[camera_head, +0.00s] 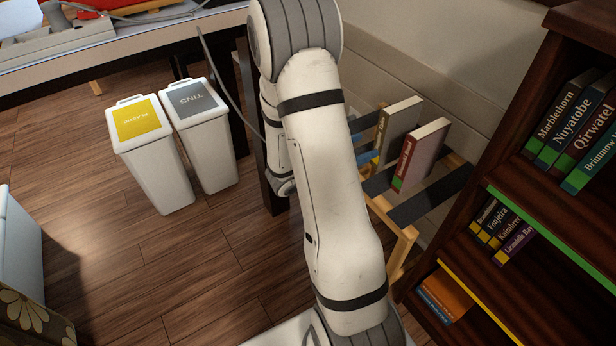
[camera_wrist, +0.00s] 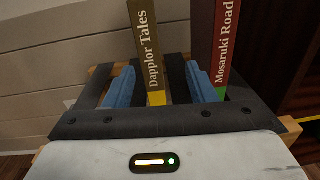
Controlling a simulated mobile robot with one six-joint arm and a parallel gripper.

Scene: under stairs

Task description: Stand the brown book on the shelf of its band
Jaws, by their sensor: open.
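The brown book (camera_wrist: 152,50), "Dapplor Tales", stands upright with a yellow band at its spine foot. In the head view, the brown book (camera_head: 396,122) stands on a slatted wooden rack (camera_head: 404,240). My gripper (camera_wrist: 160,88) is open, with one blue finger on each side of the brown book and gaps between. My arm hides most of the gripper in the head view. The bookcase at right has a yellow-edged shelf (camera_head: 478,300). Several yellow-banded books (camera_head: 498,230) stand at its left end, with bare shelf to their right.
A red book (camera_head: 420,150) with a green band stands beside the brown one; the right finger is between them. A green-edged shelf (camera_head: 550,228) with green-banded books is above. An orange book (camera_head: 446,293) sits below. Two white bins (camera_head: 152,160) stand left.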

